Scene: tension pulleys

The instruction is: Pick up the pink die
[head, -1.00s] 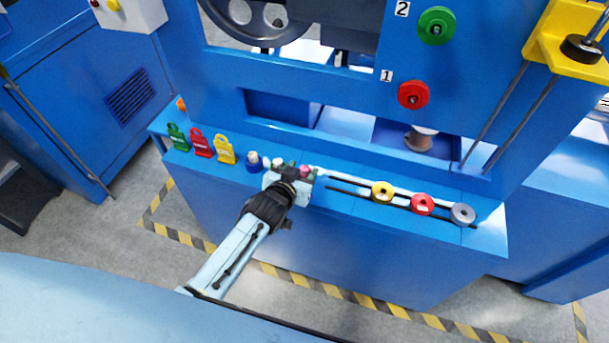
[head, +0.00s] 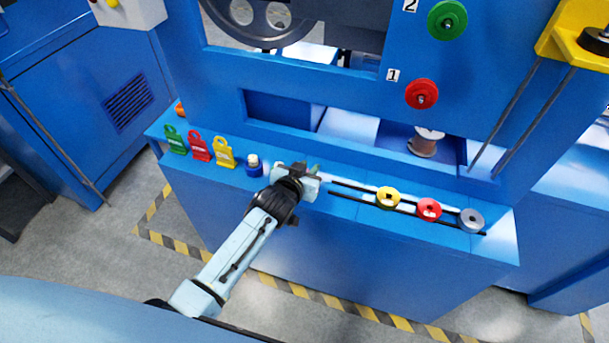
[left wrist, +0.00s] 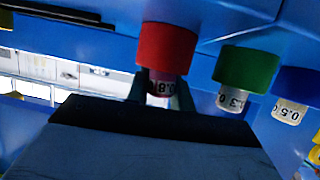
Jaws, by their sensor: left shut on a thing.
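The pink die, reddish with a white neck marked 0.8, shows in the left wrist view (left wrist: 166,48). My left gripper (left wrist: 162,88) is shut on its white neck, one dark finger at each side. In the head view my left gripper (head: 304,172) is at the blue ledge and hides the pink die. I cannot tell whether the die still touches the ledge. My right gripper is not in view.
A green die (left wrist: 246,69) and a blue die (left wrist: 299,85) stand beside the pink one. Green, red and yellow tags (head: 199,147) stand left on the ledge (head: 360,223). Yellow, red (head: 429,209) and grey pulleys lie right, on dark rails.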

